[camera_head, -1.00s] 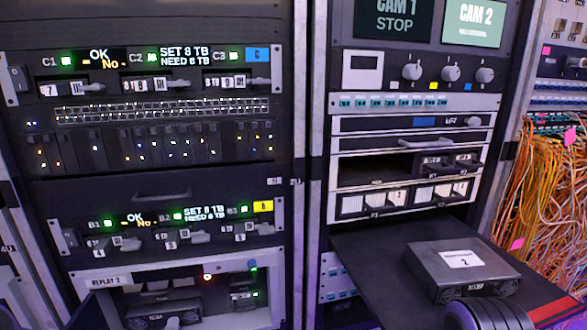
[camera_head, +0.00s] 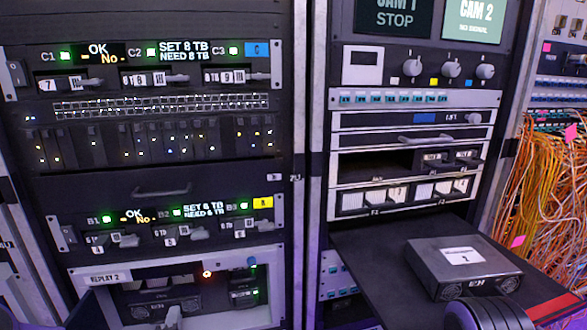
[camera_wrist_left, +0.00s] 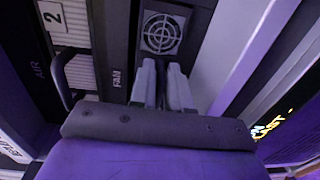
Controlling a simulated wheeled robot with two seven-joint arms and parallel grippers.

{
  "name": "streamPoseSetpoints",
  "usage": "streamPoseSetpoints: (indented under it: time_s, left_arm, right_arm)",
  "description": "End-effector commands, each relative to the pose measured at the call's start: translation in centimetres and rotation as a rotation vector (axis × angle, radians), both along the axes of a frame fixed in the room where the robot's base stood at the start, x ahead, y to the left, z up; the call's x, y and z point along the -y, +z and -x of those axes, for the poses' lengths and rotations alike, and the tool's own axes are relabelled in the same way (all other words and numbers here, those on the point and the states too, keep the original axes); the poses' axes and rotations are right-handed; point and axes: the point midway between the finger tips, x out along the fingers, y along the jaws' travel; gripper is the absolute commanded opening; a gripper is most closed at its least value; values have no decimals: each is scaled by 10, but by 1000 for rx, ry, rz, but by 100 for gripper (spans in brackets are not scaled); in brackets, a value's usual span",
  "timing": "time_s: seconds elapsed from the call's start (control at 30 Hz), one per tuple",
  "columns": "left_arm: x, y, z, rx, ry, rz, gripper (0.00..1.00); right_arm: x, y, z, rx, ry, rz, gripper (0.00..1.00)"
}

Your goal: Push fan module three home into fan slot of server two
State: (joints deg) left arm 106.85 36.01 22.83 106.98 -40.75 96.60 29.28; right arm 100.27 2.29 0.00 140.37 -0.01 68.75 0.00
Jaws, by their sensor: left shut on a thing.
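The server marked REPLAY 2 (camera_head: 105,277) is low in the left rack, its front open on dark modules. In the left wrist view a dark fan module with a square, round-vented grille (camera_wrist_left: 162,32) is beside a strip lettered FAN (camera_wrist_left: 117,78). My left gripper (camera_wrist_left: 163,80) is shut on the fan module, its two grey fingers close together below the grille. In the head view only a pale tip of my left gripper (camera_head: 172,318) shows at the bottom edge, before the server. How deep the module sits is hidden.
A dark box labelled 2 (camera_head: 463,268) lies on a pulled-out shelf (camera_head: 375,250) at right. Orange cables (camera_head: 545,190) hang at far right. A pale rail (camera_wrist_left: 245,55) runs close beside the gripper.

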Motion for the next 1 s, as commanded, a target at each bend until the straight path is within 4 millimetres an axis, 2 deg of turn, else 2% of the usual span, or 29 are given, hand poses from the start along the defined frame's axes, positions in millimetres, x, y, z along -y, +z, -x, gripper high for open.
streamPoseSetpoints:
  time_s: [0.57,0.6,0.67,0.7,1.0]
  left_arm:
    - [-1,0,-4,1,0,0,0]
    - [-1,0,-4,1,0,-1,23]
    - [-1,0,-4,0,0,0,43]
    - [-1,0,-4,0,0,0,46]
    - [0,-1,0,-4,0,0,46]
  right_arm:
    - [0,-2,0,0,0,0,0]
    - [0,-2,0,0,0,0,0]
    - [0,-1,0,0,0,0,0]
    - [0,-1,0,0,0,0,0]
    - [0,0,0,0,0,0,0]
